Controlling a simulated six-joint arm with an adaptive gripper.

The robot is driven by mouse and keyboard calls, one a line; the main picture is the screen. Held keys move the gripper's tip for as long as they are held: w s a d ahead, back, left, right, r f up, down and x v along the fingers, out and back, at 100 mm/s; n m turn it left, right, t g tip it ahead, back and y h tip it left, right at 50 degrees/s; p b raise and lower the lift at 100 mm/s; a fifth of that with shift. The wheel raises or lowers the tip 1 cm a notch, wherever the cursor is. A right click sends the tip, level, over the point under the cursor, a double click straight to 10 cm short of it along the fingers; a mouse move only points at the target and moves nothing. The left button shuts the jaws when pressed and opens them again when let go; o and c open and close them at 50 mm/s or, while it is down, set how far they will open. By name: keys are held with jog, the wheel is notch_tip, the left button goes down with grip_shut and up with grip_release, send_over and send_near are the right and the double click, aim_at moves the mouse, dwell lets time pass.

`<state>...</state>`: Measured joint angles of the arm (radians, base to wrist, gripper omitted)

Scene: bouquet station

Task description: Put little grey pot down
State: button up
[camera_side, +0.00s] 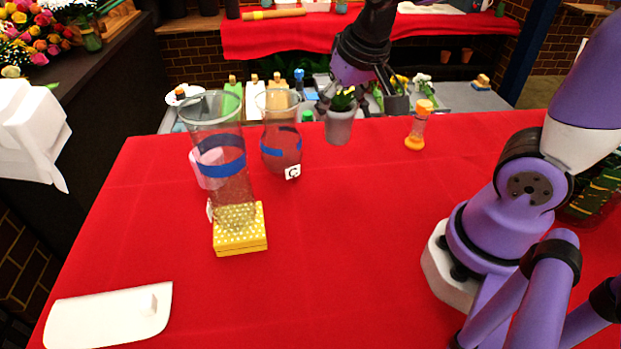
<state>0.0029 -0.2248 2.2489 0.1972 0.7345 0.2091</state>
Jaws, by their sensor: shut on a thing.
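The little grey pot (339,128) holds a small green plant with yellow flowers. It is near the back edge of the red-covered table (330,250). My gripper (342,92) comes down from above, shut on the pot near its rim, with its fingers partly lost against the dark background. The pot looks upright. I cannot tell whether its base touches the cloth or hangs a little above it.
A glass vase with a "C" tag (281,150) stands left of the pot. A tall clear vase (222,160) stands on a yellow dotted box (240,240), with a pink cup (207,168) behind. A white board (110,315) lies front left. The table's middle is clear.

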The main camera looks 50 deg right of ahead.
jog(key=shift+w+d+f, duration=0.15)
jog(key=shift+d+f, duration=1.5)
jog(key=shift+w+d+f, duration=0.15)
jog(key=shift+d+f, duration=1.5)
jog(key=shift+w+d+f, duration=0.15)
jog(key=shift+d+f, duration=1.5)
jog(key=shift+f, duration=0.1)
jog(key=o, duration=1.4)
jog(key=shift+o, duration=0.2)
